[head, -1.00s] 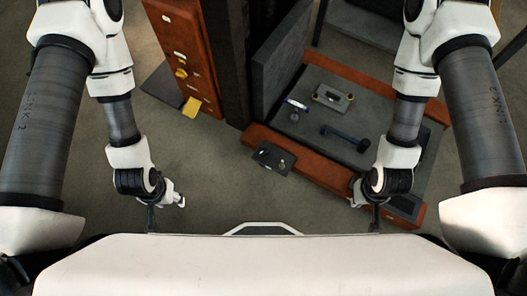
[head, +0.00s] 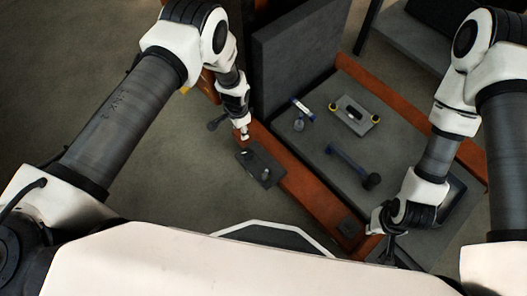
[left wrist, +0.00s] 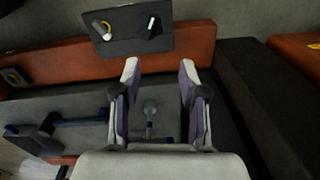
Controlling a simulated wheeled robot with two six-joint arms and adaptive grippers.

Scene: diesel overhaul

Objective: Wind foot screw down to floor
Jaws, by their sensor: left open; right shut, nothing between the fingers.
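A dark plate (head: 262,176) sticks out from the near edge of the orange frame (head: 310,196). In the left wrist view the plate (left wrist: 130,40) carries two small pieces, a pale round one (left wrist: 103,31) and a dark one with a light end (left wrist: 152,27). I cannot tell which, if either, is the foot screw. My left gripper (head: 243,135) is above the frame beside the plate; in its wrist view its fingers (left wrist: 158,72) are spread and empty, pointing toward the plate. My right gripper (head: 388,245) is shut and empty, near the frame's right end.
A grey bed inside the frame holds a grey block with yellow-ended pins (head: 354,116), a dark-blue tool (head: 352,165) and a small blue-and-white item (head: 302,108). A tall grey panel (head: 295,60) stands behind my left gripper. Floor at the left is clear.

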